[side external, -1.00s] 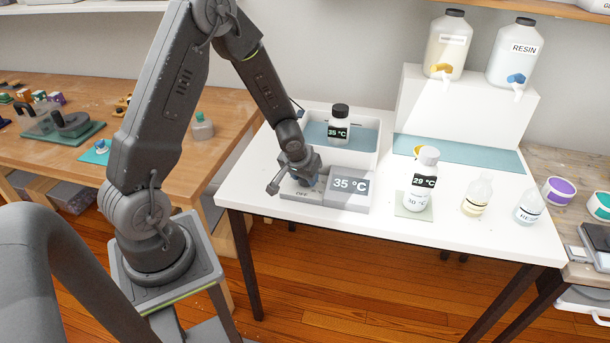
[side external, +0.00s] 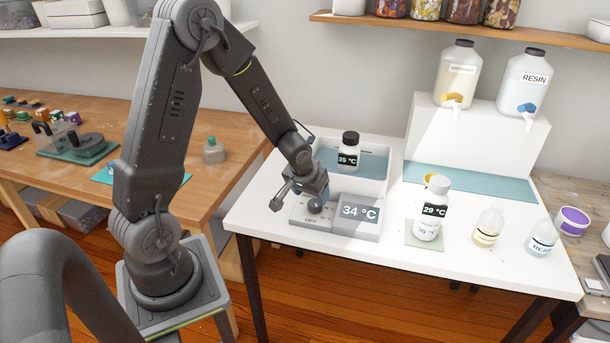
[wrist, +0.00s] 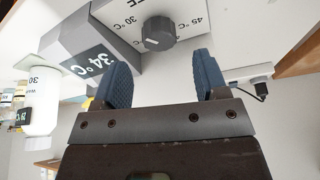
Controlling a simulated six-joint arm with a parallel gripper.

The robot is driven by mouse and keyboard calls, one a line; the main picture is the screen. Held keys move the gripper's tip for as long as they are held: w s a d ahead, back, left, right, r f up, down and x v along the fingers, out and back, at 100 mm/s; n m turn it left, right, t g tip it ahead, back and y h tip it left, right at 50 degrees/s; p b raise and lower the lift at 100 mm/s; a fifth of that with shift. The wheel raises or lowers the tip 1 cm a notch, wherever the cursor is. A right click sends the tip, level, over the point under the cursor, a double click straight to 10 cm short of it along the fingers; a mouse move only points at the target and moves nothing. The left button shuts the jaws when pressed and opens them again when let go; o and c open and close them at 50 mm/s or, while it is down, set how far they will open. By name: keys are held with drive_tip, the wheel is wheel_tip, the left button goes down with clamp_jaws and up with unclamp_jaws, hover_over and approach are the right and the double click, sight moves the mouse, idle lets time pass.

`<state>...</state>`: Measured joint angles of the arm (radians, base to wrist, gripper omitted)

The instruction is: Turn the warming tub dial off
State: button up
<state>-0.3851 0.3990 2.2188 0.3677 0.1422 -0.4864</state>
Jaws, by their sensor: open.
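The warming tub (side external: 376,196) is a white bath of blue water at the back of the white table. Its grey control panel has a display (side external: 360,211) reading 34 °C and an OFF mark (side external: 310,219). The dark grey dial (wrist: 158,32) shows in the wrist view, with 30 °C, 45 °C and partly hidden OFF lettering around it. My gripper (side external: 312,200) is low over the panel. In the wrist view its blue fingers (wrist: 158,64) are open and apart from the dial, which lies beyond the gap between them.
A dark-capped bottle (side external: 349,150) tagged 35 °C stands in the tub. A white bottle (side external: 430,205) tagged 29 °C stands on a mat right of the panel. Two small bottles (side external: 488,227) (side external: 541,238) stand further right. Large resin jugs (side external: 520,88) stand on a riser behind.

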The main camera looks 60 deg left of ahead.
drive_tip(key=v, duration=0.8)
drive_tip(key=shift+r, duration=0.35)
drive_tip(key=n+g+h, duration=0.2)
drive_tip(key=n+g, duration=0.2)
drive_tip(key=n, duration=0.8)
hover_over(316, 203)
wheel_tip(316, 203, down, 13)
drive_tip(key=shift+f, duration=0.1)
drive_tip(key=c, duration=0.9)
drive_tip(key=shift+c, duration=0.2)
